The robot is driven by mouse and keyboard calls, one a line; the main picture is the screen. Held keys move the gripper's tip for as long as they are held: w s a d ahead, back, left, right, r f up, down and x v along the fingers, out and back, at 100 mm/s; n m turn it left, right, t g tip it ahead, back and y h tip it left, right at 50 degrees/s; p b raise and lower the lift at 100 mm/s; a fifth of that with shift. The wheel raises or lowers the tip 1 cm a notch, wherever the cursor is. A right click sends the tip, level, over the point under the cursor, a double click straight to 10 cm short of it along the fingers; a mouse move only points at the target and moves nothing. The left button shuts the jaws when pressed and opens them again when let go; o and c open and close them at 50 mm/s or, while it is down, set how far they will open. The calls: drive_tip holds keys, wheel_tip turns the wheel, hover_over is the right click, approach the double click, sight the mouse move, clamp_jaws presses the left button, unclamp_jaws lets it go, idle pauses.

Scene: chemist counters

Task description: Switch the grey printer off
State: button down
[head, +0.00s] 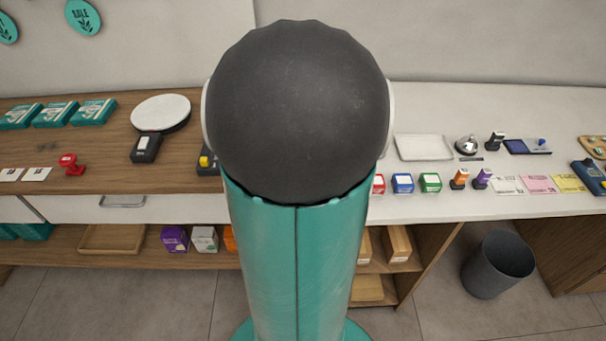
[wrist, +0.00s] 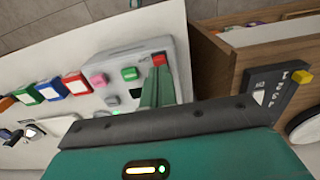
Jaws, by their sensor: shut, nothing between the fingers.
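The grey printer (wrist: 113,62) is in the upper middle of the wrist view, with a pink button (wrist: 98,80), a green button (wrist: 130,73) and a red button (wrist: 158,59) on its top. A small green light glows near its lower edge. My gripper (wrist: 159,70) is shut and empty, its teal fingers over the printer with the tips right at the red button. I cannot tell whether they touch or press it. The fingers hide part of the printer's top. In the head view my arm hides the printer and the gripper.
Red, blue (head: 402,184) and green boxes stand on the white counter beside the printer. On the other side, the wooden counter holds a dark device with a yellow switch (wrist: 302,76) and a round scale (head: 160,112). A grey bin (head: 497,265) stands on the floor at right.

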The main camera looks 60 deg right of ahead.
drive_tip(key=shift+f, duration=0.95)
idle(1.0)
drive_tip(key=shift+r, duration=3.5)
drive_tip(key=w+a+r+n+t, duration=0.2)
drive_tip(key=w+a+n, duration=0.1)
drive_tip(key=a, duration=0.9)
drive_tip(key=w+a+r+n+t, duration=0.1)
drive_tip(key=w+a+n, duration=0.3)
drive_tip(key=a, duration=0.8)
drive_tip(key=w+a+r+n+t, duration=0.2)
drive_tip(key=a+n, duration=0.3)
drive_tip(key=a, duration=0.7)
drive_tip(key=shift+w+r+n+t, duration=0.3)
drive_tip(key=shift+w+r, duration=0.45)
